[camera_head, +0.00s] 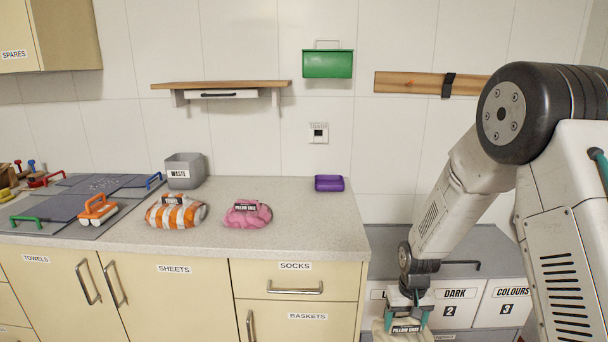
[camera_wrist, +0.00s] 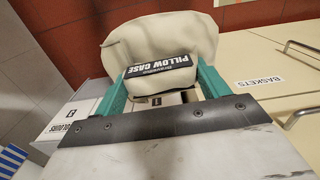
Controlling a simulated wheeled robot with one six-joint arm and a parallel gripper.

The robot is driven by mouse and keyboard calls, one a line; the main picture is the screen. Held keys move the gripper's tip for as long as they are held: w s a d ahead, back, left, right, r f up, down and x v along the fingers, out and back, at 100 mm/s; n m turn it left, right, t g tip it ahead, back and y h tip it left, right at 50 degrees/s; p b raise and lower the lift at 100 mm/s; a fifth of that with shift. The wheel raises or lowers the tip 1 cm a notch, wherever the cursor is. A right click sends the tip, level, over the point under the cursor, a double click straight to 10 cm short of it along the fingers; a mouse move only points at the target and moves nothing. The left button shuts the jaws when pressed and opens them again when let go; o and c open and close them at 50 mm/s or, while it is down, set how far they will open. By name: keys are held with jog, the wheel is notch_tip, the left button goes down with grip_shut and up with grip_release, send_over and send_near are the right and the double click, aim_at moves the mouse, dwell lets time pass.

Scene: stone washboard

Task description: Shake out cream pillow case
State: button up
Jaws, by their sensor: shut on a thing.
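The cream pillow case (camera_head: 388,330) is a bunched cream bundle with a black "PILLOW CASE" label, low at the bottom of the head view. My gripper (camera_head: 407,309) is shut on it, with teal fingers on both sides of the label. In the wrist view the pillow case (camera_wrist: 160,42) bulges beyond the fingertips, and the gripper (camera_wrist: 160,88) grips around its labelled part. The bundle hangs to the right of the counter, in front of the lidded bins. Its lower part is cut off in the head view.
The counter (camera_head: 290,212) holds an orange-striped bundle (camera_head: 160,215), a pink pillow case (camera_head: 248,214), a purple block (camera_head: 329,183) and a grey waste bin (camera_head: 185,170). Labelled bins (camera_head: 455,304) stand low at the right. The counter's right edge and drawer handles are close to the gripper.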

aim_at(406, 320)
notch_tip(406, 320, up, 10)
jog(key=shift+f, duration=0.25)
jog(key=shift+s, duration=0.1)
notch_tip(406, 320, down, 9)
jog(key=shift+f, duration=0.1)
jog(key=shift+r, duration=0.2)
notch_tip(406, 320, up, 15)
notch_tip(406, 320, down, 15)
jog(key=shift+f, duration=0.1)
dwell(0.7)
